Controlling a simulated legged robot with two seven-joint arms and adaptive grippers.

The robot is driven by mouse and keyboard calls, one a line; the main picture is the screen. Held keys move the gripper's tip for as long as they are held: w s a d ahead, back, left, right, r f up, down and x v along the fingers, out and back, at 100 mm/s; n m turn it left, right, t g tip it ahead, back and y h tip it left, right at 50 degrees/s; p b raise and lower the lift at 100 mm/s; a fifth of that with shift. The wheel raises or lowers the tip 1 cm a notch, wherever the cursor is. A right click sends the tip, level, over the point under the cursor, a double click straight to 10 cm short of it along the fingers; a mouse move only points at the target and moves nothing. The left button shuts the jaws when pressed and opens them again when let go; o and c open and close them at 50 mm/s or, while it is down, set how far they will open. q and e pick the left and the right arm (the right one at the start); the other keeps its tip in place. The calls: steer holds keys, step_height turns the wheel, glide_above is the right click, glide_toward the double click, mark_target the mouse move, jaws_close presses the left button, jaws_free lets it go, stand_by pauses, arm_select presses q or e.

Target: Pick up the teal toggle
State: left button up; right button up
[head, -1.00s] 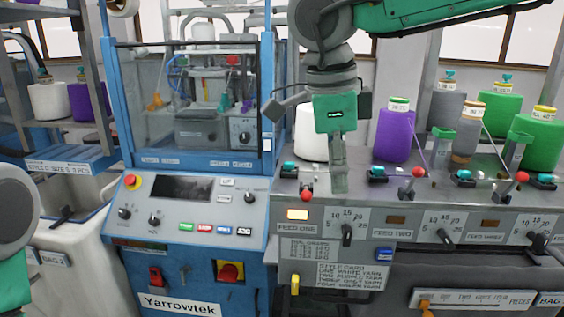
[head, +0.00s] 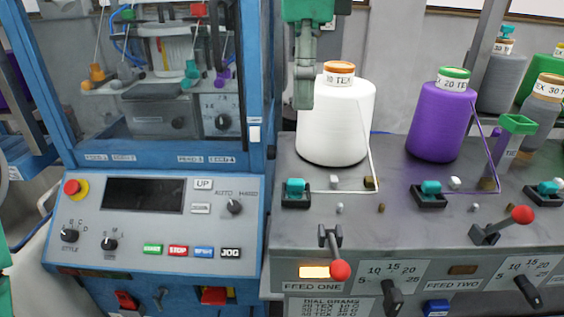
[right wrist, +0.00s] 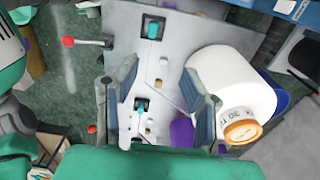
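Several teal toggles sit in black sockets along the machine's top. In the head view, one is in front of the white cone (head: 295,186), one in front of the purple cone (head: 431,188), and one is at the right edge (head: 548,188). My right gripper (head: 303,92) hangs beside the white cone, above and behind the first toggle. The right wrist view shows its fingers (right wrist: 160,70) spread apart with nothing held. Two teal toggles show there, one beyond the fingertips (right wrist: 153,28) and one between the fingers (right wrist: 142,105). My left gripper is not in view.
The tall white cone (head: 335,128) stands close to my right gripper, with thread running down. The purple cone (head: 439,125) stands to its right. Red-knobbed levers (head: 340,270) rise at the front edge. The blue machine frame (head: 258,100) stands to the left.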

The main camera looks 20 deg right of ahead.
mark_target(293, 180)
steer(key=f, duration=0.1)
steer(key=s+f, duration=0.1)
steer(key=f, duration=0.1)
steer(key=s+f, duration=0.1)
steer(key=shift+a+f, duration=0.15)
steer(key=shift+a, duration=0.05)
steer(key=a+f, duration=0.1)
steer(key=w+a+f, duration=0.1)
steer(key=f, duration=0.1)
steer(key=shift+w+a+f, duration=0.1)
steer(key=shift+w+f, duration=0.05)
steer(key=shift+f, duration=0.25)
steer(key=f, duration=0.1)
steer(key=d+f, duration=0.1)
steer(key=f, duration=0.1)
steer(key=d+f, duration=0.1)
steer(key=shift+s+d+f, duration=0.25)
steer(key=shift+s, duration=0.05)
steer(key=shift+w+d+f, duration=0.1)
steer(key=shift+f, duration=0.15)
steer(key=shift+a, duration=0.6)
steer(key=shift+a+r, duration=0.1)
steer(key=shift+a, duration=0.3)
steer(key=c, duration=0.3)
steer(key=shift+d, duration=0.25)
steer(key=shift+c, duration=1.2)
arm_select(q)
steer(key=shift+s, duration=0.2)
arm_select(e)
steer(key=shift+c, duration=1.1)
